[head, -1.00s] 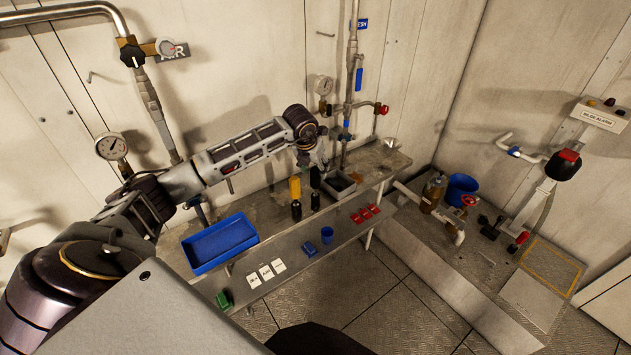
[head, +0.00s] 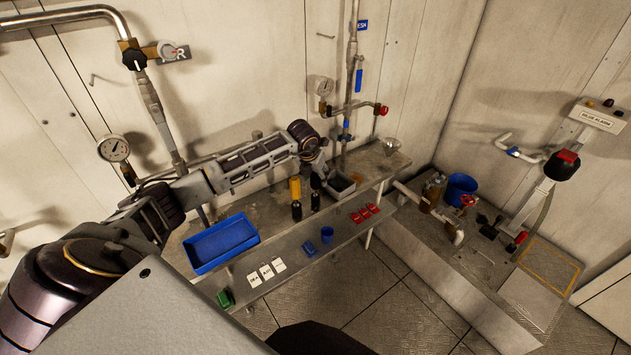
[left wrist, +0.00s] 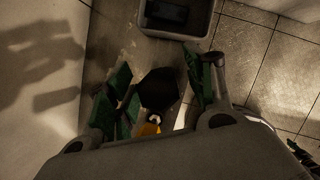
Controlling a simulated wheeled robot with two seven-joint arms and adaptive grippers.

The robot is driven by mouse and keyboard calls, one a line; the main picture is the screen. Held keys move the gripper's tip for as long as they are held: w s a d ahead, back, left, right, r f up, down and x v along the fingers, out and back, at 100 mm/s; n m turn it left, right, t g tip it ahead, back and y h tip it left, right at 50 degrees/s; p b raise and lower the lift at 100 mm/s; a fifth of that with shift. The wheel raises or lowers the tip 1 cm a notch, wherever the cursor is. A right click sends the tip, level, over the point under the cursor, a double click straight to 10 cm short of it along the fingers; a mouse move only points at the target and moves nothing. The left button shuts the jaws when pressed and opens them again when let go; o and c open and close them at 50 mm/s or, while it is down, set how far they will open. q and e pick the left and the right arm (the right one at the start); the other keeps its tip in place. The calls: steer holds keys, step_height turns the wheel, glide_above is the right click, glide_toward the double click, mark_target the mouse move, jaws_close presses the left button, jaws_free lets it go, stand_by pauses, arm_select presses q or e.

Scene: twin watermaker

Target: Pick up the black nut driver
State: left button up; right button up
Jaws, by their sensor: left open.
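The black nut driver (head: 315,200) stands upright at the back of the bench, just right of a yellow-handled driver (head: 295,188). My left gripper (head: 319,171) is directly above it, pointing down. In the left wrist view, the dark round top of the black nut driver (left wrist: 158,88) shows between the spread green fingers of the left gripper (left wrist: 157,85), with a gap to the right finger. The yellow driver (left wrist: 149,128) shows just below it there. I cannot tell how far the fingers reach down past its top. My right gripper is not in view.
A blue tray (head: 220,243) lies left on the bench. A grey bin (left wrist: 176,32) is close to the gripper. A blue cup (head: 327,235), white cards (head: 266,272), red pieces (head: 365,213) and a green block (head: 225,299) line the front ledge. Pipes and a wall stand behind.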

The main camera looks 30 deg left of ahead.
arm_select(q)
steer(key=shift+x, duration=1.1)
steer(key=shift+f, duration=0.2)
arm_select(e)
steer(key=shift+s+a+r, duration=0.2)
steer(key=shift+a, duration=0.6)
arm_select(q)
steer(key=c, duration=1)
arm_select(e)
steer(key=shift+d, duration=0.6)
